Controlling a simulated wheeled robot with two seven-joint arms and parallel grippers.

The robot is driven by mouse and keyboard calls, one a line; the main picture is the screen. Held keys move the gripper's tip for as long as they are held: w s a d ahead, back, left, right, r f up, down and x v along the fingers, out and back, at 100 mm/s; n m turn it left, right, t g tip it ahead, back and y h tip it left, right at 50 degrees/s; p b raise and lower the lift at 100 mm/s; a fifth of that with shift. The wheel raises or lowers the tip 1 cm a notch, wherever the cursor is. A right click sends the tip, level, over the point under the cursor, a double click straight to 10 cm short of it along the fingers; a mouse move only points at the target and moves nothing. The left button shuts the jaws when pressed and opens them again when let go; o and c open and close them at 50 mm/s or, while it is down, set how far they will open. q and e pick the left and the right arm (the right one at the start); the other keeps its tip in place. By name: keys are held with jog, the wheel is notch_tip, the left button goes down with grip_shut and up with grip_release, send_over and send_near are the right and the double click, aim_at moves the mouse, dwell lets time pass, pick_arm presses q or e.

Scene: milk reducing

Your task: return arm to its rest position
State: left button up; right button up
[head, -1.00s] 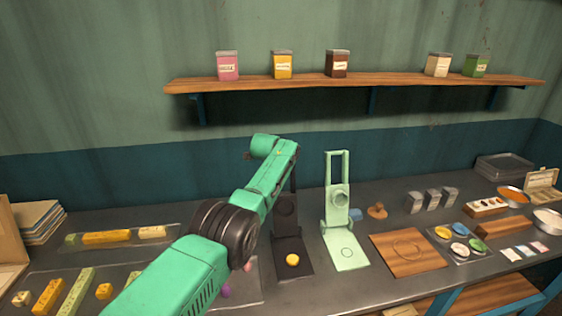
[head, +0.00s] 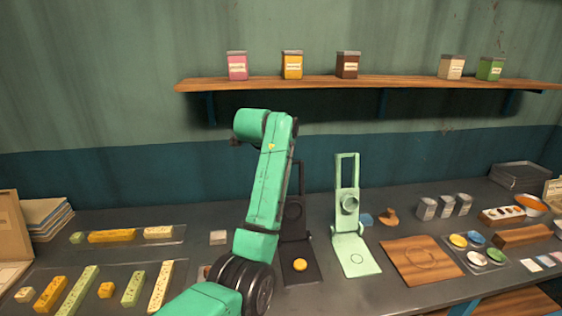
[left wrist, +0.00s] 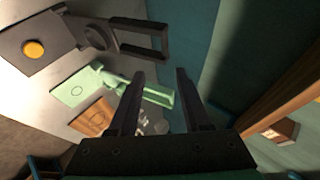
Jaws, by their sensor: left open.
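My left arm (head: 266,185), green with dark joints, comes in from the bottom of the head view and rises in front of the counter. Its gripper is hidden in the head view behind the arm's upper links. In the left wrist view my left gripper (left wrist: 160,80) is open, with its two dark fingers apart and nothing between them. It is up in the air, with the black press stand (left wrist: 95,38) and the light green press stand (left wrist: 125,85) beyond it. My right gripper is not in view.
The black stand (head: 294,240) with a yellow round piece (head: 300,264) is close behind my arm. The light green stand (head: 347,210) and a wooden board (head: 408,262) are to the right. A wooden shelf (head: 370,83) with several jars runs above. Trays of yellow and green bars lie left.

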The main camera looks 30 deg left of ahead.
pick_arm(q)
jog(key=shift+s+r, duration=0.4)
jog(key=shift+s, duration=0.1)
